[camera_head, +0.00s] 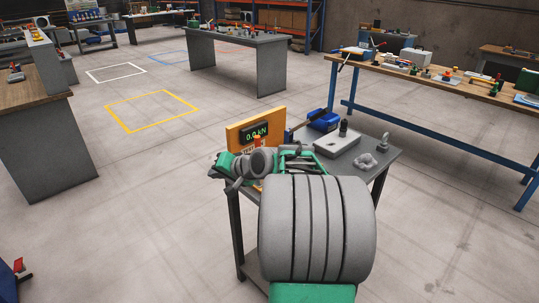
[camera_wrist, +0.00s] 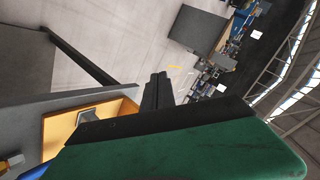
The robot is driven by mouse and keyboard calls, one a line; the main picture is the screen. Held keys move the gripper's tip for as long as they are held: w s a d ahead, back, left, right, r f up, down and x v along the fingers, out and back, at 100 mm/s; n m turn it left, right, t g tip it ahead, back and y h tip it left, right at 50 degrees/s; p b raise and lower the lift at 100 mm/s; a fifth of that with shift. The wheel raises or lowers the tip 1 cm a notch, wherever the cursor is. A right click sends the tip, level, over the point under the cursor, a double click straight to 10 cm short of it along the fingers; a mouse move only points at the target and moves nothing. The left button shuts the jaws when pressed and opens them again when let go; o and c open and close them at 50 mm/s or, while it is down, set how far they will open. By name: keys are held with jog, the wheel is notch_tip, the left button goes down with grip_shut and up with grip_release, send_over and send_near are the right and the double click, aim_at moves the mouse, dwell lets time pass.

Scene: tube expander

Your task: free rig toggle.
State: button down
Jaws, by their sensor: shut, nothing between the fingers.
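The test rig is an orange panel (camera_head: 253,133) with a green-lit display reading 0.0 kN, standing on a small dark table. Its lower part is covered by my arm, and I cannot make out the toggle. In the wrist view an orange box-like part (camera_wrist: 62,130) shows at lower left. My gripper (camera_wrist: 158,78) has its dark fingers together, with nothing between them. The fingers point past the orange part, over open floor, and look apart from it. In the head view my arm's grey and green links hide much of the table front, and the fingertips are not clear.
The small table (camera_head: 383,157) also bears a light grey box (camera_head: 337,143), a blue case (camera_head: 323,121) and small grey metal pieces (camera_head: 366,161). A long blue-legged bench (camera_head: 440,84) stands at right, a grey table (camera_head: 225,66) behind. Floor between is clear.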

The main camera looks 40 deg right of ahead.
jog(key=s+d+m+t+h+b, duration=0.1)
jog(key=s+d+m+t+h, duration=0.25)
jog(key=d, duration=0.85)
jog(key=s+d+m+t+b, duration=0.1)
jog(key=s+d+m+t, duration=0.4)
jog(key=d, duration=0.7)
jog(key=w+d+r+g+p, duration=0.1)
jog(key=w+g+p, duration=0.1)
jog(key=w, duration=1)
jog(key=shift+m, duration=0.35)
jog(key=shift+s+a, duration=0.3)
jog(key=shift+a, duration=0.35)
jog(key=shift+s+a, duration=0.3)
jog(key=shift+a, duration=0.35)
jog(key=shift+s+a, duration=0.3)
jog(key=shift+a, duration=0.35)
jog(key=shift+s+f+h+b, duration=0.1)
jog(key=shift+h+b, duration=0.15)
jog(key=shift+b, duration=0.05)
